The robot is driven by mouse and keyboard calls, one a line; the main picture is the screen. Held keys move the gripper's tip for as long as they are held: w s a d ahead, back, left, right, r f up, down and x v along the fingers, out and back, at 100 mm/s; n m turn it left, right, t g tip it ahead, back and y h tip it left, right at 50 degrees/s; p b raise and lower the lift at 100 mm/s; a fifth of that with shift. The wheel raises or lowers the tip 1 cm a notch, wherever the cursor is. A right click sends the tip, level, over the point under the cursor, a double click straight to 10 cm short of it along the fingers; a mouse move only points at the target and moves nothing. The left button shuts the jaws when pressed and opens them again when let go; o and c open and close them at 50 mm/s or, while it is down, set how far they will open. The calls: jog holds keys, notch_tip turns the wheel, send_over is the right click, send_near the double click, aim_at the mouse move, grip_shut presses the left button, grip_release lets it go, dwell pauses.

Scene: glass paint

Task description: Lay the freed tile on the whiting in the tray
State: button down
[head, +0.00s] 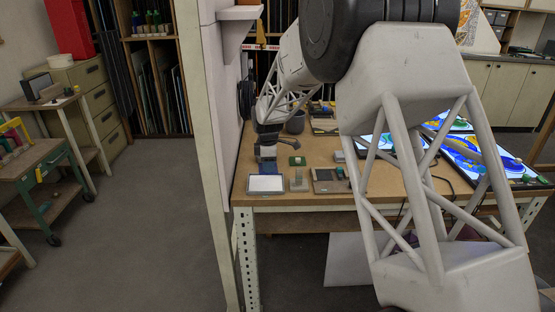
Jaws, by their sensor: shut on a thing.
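The tray (251,191) lies at the front left of the wooden bench, filled with a flat white layer, the whiting (266,183). My gripper (267,158) is small in the head view, just behind the tray and above its far edge. It is shut on a small bluish piece, which looks like the tile (268,168). The fingers and the tile are too small to make out clearly. I cannot tell whether the tile touches the tray.
A grey block (299,181) and a dark framed board (329,182) stand right of the tray. A green square piece (297,160) lies behind them. A dark pot (295,122) stands farther back. Lit panels with coloured glass (478,158) lie at right. A pale wall edge (208,150) borders the bench's left.

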aim_at(266, 186)
jog(key=shift+s+a+f+n, duration=0.15)
jog(key=shift+a+f+n, duration=0.1)
jog(key=shift+a+n, duration=0.25)
jog(key=shift+f, duration=0.2)
jog(key=shift+f, duration=2.2)
jog(key=shift+f, duration=0.6)
dwell(1.2)
jog(key=c, duration=0.9)
grip_release()
jog(key=shift+r, duration=3.9)
jog(key=shift+d, duration=0.1)
